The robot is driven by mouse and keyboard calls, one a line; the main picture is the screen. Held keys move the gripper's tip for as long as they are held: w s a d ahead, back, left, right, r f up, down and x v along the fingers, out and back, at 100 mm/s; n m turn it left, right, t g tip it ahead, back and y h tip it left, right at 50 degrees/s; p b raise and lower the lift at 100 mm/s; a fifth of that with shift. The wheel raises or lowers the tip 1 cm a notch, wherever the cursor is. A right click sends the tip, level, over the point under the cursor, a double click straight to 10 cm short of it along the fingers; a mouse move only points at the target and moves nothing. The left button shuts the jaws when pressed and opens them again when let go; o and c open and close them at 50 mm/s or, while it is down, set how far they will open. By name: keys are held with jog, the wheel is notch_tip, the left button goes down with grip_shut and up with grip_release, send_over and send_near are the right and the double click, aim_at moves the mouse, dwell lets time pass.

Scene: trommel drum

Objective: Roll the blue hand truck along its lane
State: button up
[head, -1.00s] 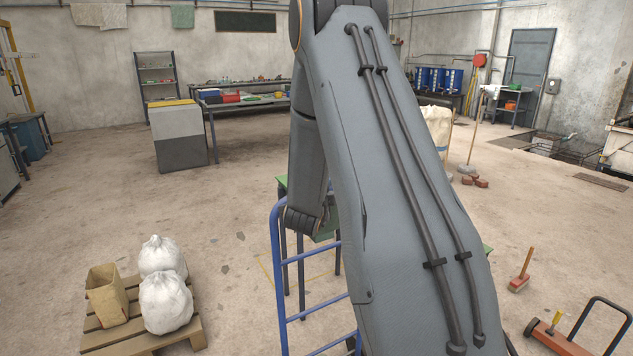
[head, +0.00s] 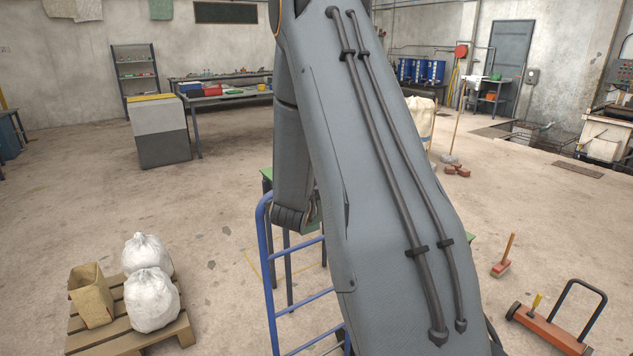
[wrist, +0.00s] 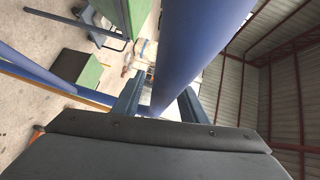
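The blue hand truck (head: 268,270) stands upright at the lower middle of the head view, with blue tube rails and rungs. My arm covers its right part. In the wrist view a thick blue tube of it (wrist: 203,45) runs down between the two fingers of my gripper (wrist: 163,88). A thin light gap shows between the tube and the left finger. The right finger lies close beside the tube. Whether the fingers press on the tube cannot be told. In the head view my gripper is hidden.
A pallet (head: 178,335) with white sacks and a brown bag stands at the lower left. A green-topped table (head: 267,174) stands behind the hand truck. The floor at middle left is clear.

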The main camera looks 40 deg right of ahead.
jog(key=b+v, duration=0.1)
jog(key=v, duration=0.6)
jog(key=shift+s+a+b, duration=0.25)
jog(key=shift+b, duration=0.1)
jog(key=shift+s+d, duration=0.1)
